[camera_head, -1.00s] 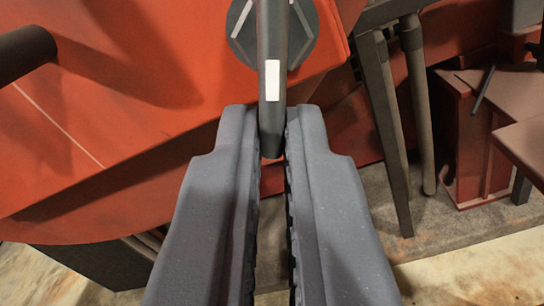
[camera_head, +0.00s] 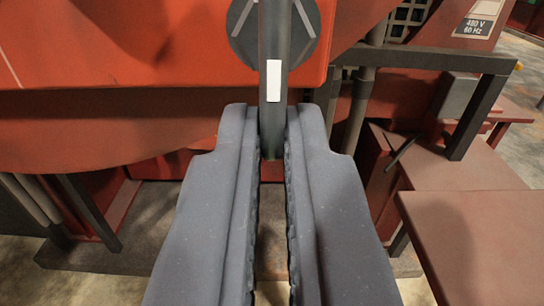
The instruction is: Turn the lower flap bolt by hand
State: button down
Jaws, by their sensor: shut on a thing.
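The lower flap bolt shows as a dark round disc (camera_head: 245,42) on the red panel (camera_head: 170,55), at the top middle. A dark bar handle (camera_head: 273,35) with a white mark runs down across the disc. My gripper (camera_head: 272,125) is shut on the lower end of this bar, with one grey finger on each side. The bar's tip shows between the fingers. The disc's top is cut off by the picture edge, and part of its face is hidden behind the bar.
A dark frame (camera_head: 440,60) with a leg stands right of the panel. Red-brown block-like surfaces (camera_head: 480,215) lie at the lower right. A label reading 480 V 60 Hz (camera_head: 478,27) is at the upper right. Floor shows below the panel.

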jog(key=shift+d, duration=0.1)
jog(key=c, duration=1.6)
grip_release()
jog(key=shift+w, duration=0.15)
jog(key=s, duration=0.4)
jog(key=s+b, duration=0.1)
jog(key=s, duration=0.9)
jog(key=shift+a+b, duration=0.3)
jog(key=shift+b, duration=0.05)
jog(key=shift+f, duration=0.1)
